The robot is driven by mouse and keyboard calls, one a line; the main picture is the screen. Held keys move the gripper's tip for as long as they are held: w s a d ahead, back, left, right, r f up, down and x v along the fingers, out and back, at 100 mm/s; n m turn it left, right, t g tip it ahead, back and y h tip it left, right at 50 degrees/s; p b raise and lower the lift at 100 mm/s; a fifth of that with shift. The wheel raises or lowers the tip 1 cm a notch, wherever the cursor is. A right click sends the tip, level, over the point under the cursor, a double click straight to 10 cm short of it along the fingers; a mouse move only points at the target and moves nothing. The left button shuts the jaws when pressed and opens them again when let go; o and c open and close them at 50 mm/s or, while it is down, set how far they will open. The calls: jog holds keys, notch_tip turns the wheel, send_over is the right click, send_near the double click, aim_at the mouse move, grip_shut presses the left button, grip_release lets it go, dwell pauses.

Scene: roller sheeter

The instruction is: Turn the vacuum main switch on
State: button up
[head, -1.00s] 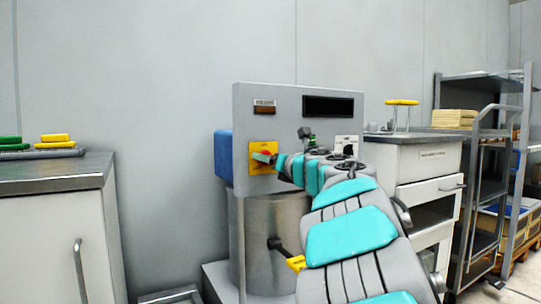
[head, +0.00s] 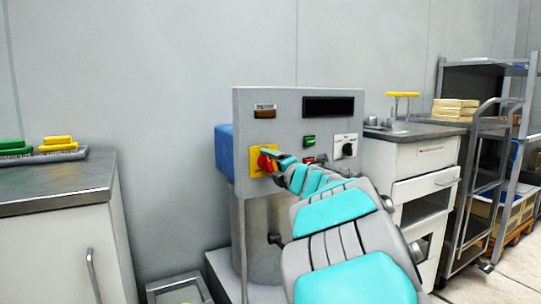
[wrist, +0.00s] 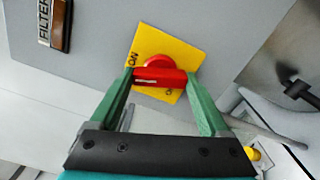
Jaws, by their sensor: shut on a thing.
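The vacuum main switch is a red rotary handle (head: 265,161) on a yellow plate (head: 254,172), on the front of a grey control panel (head: 285,97). In the wrist view the red handle (wrist: 160,77) lies between my two green fingers, and the yellow plate (wrist: 146,35) behind it looks tilted. An "ON" mark shows near the left finger; a second mark below the handle is partly hidden. My gripper (head: 277,163) is shut on the handle; it also shows in the wrist view (wrist: 159,79). My arm hides the panel's lower part.
The panel also has a dark display (head: 328,106), a green button (head: 309,141), a black knob (head: 348,149) and a filter label (head: 265,111). A left counter (head: 60,185), a right cabinet (head: 425,158) and a shelf cart (head: 480,185) stand on either side.

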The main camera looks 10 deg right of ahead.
jog(key=m+p, duration=0.2)
jog(key=shift+r+m, duration=0.2)
jog(key=shift+m, duration=0.2)
jog(key=shift+f+m+p, duration=0.15)
jog(key=shift+m+p, duration=0.3)
jog(key=shift+m, duration=0.05)
jog(key=shift+f, duration=0.1)
jog(key=o, duration=1.2)
jog(key=shift+s, duration=0.15)
jog(key=v, duration=0.7)
jog(key=shift+s+d, duration=0.1)
jog(key=shift+s, duration=0.15)
jog(key=shift+d, duration=0.1)
